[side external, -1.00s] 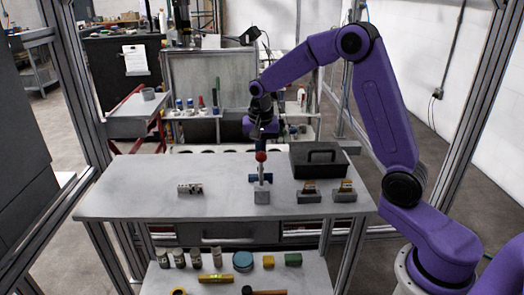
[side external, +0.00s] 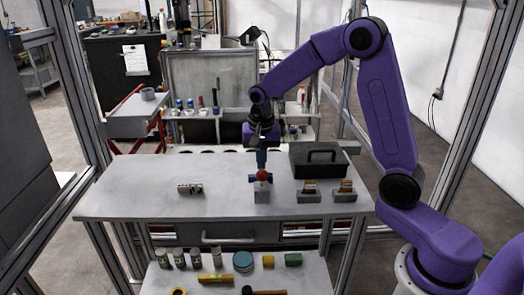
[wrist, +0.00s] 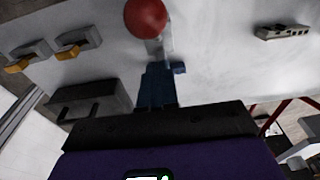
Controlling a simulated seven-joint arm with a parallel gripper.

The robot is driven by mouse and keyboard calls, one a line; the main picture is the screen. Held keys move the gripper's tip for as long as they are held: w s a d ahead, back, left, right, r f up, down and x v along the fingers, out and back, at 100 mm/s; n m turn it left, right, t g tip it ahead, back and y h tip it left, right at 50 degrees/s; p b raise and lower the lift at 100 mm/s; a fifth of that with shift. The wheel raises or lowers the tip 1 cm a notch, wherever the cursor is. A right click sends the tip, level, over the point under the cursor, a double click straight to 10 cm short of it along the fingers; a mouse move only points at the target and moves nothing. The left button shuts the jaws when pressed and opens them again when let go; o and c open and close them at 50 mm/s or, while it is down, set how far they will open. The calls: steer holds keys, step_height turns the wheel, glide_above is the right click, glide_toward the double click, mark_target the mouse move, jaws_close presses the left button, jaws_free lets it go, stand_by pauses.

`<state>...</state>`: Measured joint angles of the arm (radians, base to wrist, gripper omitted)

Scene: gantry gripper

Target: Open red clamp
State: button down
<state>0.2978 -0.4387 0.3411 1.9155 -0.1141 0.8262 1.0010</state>
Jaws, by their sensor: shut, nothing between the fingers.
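The clamp stands near the middle of the grey table. The clamp's shaft is partly hidden there by the fingers. I cannot tell whether fingers and ball touch.
A small metal block (side external: 190,188) lies to the left. The table (side external: 130,195) is otherwise clear.

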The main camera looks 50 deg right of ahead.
step_height(320, 180, up, 9)
steer(key=shift+f, duration=0.15)
stand_by(0.6)
stand_by(0.4)
steer(key=s+a+f+n, duration=0.1)
steer(key=s+a+n, duration=0.35)
steer(key=s, duration=0.25)
steer(key=s+a+f+n, duration=0.1)
steer(key=s+a+n, duration=0.2)
steer(key=s+n, duration=0.25)
steer(key=s+d+f+n, duration=0.1)
steer(key=s+n, duration=0.4)
steer(key=s, duration=0.5)
steer(key=s+f+n+y, duration=0.1)
steer(key=s+f+n, duration=0.1)
steer(key=s+n, duration=0.4)
steer(key=s, duration=0.3)
steer(key=shift+s+d+f+n+g, duration=0.25)
steer(key=shift+s+d+n+g, duration=0.05)
steer(key=shift+s+d, duration=0.1)
